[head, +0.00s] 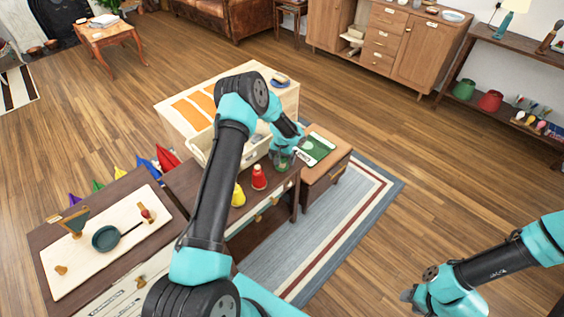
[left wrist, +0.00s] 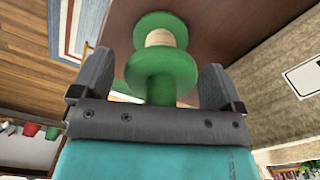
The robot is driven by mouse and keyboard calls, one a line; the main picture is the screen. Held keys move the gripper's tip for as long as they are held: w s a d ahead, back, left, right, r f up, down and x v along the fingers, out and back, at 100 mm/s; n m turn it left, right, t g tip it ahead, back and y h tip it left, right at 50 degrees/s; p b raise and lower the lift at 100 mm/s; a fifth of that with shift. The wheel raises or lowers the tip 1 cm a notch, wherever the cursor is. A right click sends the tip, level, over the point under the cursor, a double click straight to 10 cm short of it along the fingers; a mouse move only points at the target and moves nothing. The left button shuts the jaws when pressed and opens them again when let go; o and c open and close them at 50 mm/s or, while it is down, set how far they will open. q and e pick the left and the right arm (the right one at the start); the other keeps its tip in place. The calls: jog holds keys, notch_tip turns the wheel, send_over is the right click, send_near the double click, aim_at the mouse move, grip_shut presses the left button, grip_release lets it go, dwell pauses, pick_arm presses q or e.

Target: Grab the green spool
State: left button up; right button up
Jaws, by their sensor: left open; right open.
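The green spool, with two green flanges and a pale wound middle, shows in the left wrist view (left wrist: 162,72) on a dark brown surface. In the head view it is mostly hidden at my left gripper (head: 284,153), on the brown wooden table. In the left wrist view my left gripper (left wrist: 155,72) is open, one finger on each side of the spool's near flange, with a gap visible on both sides. My right gripper (head: 410,296) is at the lower right of the head view, far from the spool, over the floor.
A red spool (head: 259,178) and a yellow one (head: 238,196) stand left of the green spool. A pale open box (head: 202,150) is behind them. A board with a pan (head: 107,238) is at left.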

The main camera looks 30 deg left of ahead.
pick_arm(q)
jog(key=shift+c, duration=0.3)
jog(key=c, duration=1)
jog(key=shift+o, duration=0.2)
jog(key=shift+r, duration=0.1)
jog(key=shift+r, duration=0.6)
notch_tip(320, 180, up, 2)
jog(key=shift+r, duration=0.25)
jog(key=s+d+r, duration=0.1)
jog(key=s+d, duration=0.7)
jog(key=s, duration=0.5)
jog(key=shift+s+d, duration=0.15)
jog(key=shift+s, duration=0.2)
